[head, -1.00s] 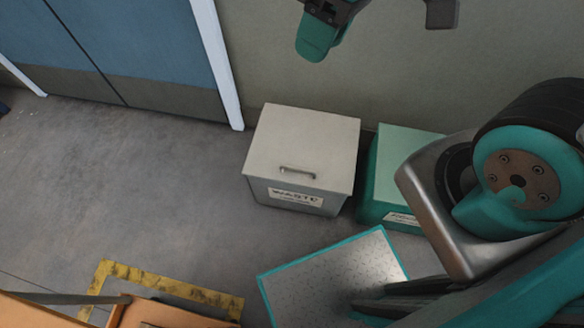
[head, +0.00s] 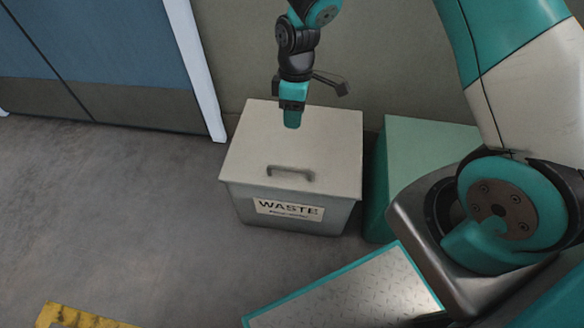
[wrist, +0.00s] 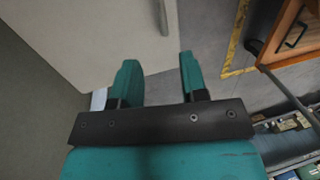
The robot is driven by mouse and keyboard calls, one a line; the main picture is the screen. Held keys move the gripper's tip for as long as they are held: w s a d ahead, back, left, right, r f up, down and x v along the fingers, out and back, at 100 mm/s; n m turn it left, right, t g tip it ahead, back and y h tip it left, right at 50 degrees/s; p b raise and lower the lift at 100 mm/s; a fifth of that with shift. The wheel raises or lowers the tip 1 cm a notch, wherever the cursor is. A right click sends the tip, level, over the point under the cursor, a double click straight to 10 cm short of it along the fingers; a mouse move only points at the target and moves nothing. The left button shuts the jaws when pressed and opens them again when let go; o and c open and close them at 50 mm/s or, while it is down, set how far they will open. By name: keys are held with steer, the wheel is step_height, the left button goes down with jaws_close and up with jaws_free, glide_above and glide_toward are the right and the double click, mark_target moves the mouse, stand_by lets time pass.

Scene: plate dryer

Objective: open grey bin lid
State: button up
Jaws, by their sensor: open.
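The grey bin (head: 235,203) with a "WASTE" label stands on the floor against the wall. Its pale grey lid (head: 245,145) is shut, with a dark bar handle (head: 290,173) near the front edge. My gripper (head: 292,120) hangs over the rear part of the lid, behind the handle; its height above the lid is hard to judge. In the wrist view my gripper (wrist: 158,76) shows two teal fingers, apart and empty. The lid (wrist: 90,35) fills the upper left there, and the handle (wrist: 164,17) shows at the top edge, beyond the fingertips.
A green bin (head: 425,150) stands close to the right of the grey one, partly hidden by my arm. A blue door (head: 100,55) is at the left. The floor (head: 110,220) left of the bin is clear. A wooden cabinet (wrist: 290,45) shows in the wrist view.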

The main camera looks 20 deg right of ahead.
mark_target(292, 168)
steer(key=s+f+b, duration=0.1)
steer(key=f, duration=0.4)
steer(key=a+f+b, duration=0.1)
steer(key=f+b, duration=0.1)
steer(key=f, duration=0.3)
steer(key=s+f+b, duration=0.1)
steer(key=f+b, duration=0.1)
steer(key=f, duration=0.3)
steer(key=shift+s+a+f, duration=0.3)
steer(key=shift+s+a, duration=0.05)
steer(key=shift+a, duration=0.05)
jaws_close()
